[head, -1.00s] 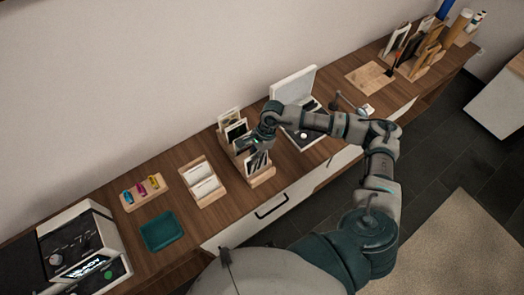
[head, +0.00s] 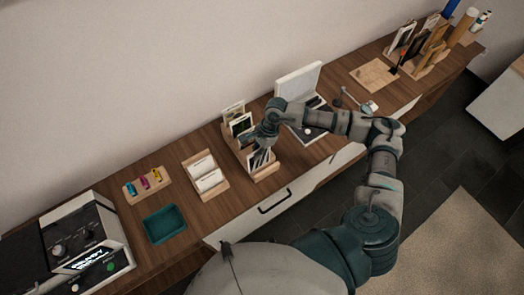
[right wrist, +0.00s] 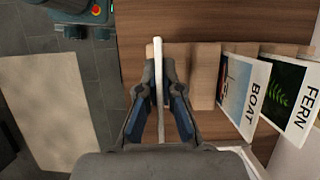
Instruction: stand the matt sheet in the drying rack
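My right gripper (right wrist: 159,72) is shut on a thin pale sheet, the matt sheet (right wrist: 158,48), seen edge-on between its fingers; the face is hidden. In the head view my right gripper (head: 262,148) is at the wooden drying rack (head: 267,172), close above its near part, and covers some of it. The rack (right wrist: 204,75) shows in the right wrist view, to the right of the held sheet, with a BOAT card (right wrist: 243,95) and a FERN card (right wrist: 290,92) standing tilted in it. I cannot tell whether the sheet's lower edge is in a slot. My left gripper is not in view.
Left of the rack are a wooden holder with white cards (head: 206,178), a teal tray (head: 165,224), coloured clips (head: 144,182) and a printer-like machine (head: 80,250). An open white-lidded case (head: 299,83) stands right of the rack. A wooden board (head: 373,74) lies farther right.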

